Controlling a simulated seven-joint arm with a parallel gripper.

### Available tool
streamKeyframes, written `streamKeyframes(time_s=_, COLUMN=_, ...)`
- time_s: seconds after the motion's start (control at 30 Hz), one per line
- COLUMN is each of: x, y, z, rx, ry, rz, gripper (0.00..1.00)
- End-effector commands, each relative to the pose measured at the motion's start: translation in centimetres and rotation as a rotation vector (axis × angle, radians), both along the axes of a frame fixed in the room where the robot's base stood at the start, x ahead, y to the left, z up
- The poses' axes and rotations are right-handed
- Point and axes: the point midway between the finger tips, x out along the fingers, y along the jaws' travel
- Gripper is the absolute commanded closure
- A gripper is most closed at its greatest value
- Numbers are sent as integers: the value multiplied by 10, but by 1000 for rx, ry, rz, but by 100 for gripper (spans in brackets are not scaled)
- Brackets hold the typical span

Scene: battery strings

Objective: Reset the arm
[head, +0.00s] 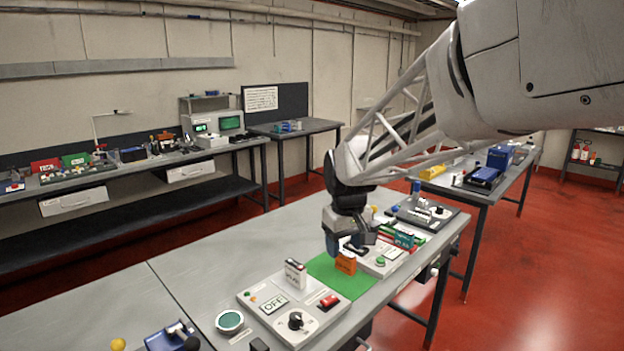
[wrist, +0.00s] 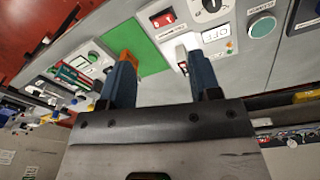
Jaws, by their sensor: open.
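My gripper (head: 347,246) is open above the workbench, over the back of the green mat (head: 326,285). In the wrist view its two dark blue fingers stand wide apart with nothing between them (wrist: 162,75). An orange block (head: 345,263) stands on the mat just below and in front of the gripper. In the wrist view the orange block (wrist: 130,60) is partly hidden behind the left finger. My arm comes in from the upper right in the head view.
Another panel with a green button (head: 380,261) and red and green pieces (head: 402,240) lies right. The bench's back left is clear.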

Motion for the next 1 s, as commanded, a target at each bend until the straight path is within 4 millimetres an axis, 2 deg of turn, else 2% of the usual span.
streamKeyframes(time_s=0.1, x=-32, y=-17, z=10, rx=6, ry=-17, rz=-50, gripper=43)
streamKeyframes(time_s=0.43, x=-120, y=-57, z=22, rx=20, ry=-56, rz=-190, gripper=43)
streamKeyframes(time_s=0.77, x=-208, y=-88, z=16, rx=36, ry=-94, rz=-328, gripper=43)
streamKeyframes(time_s=1.0, x=-269, y=-103, z=2, rx=48, ry=-122, rz=-425, gripper=43)
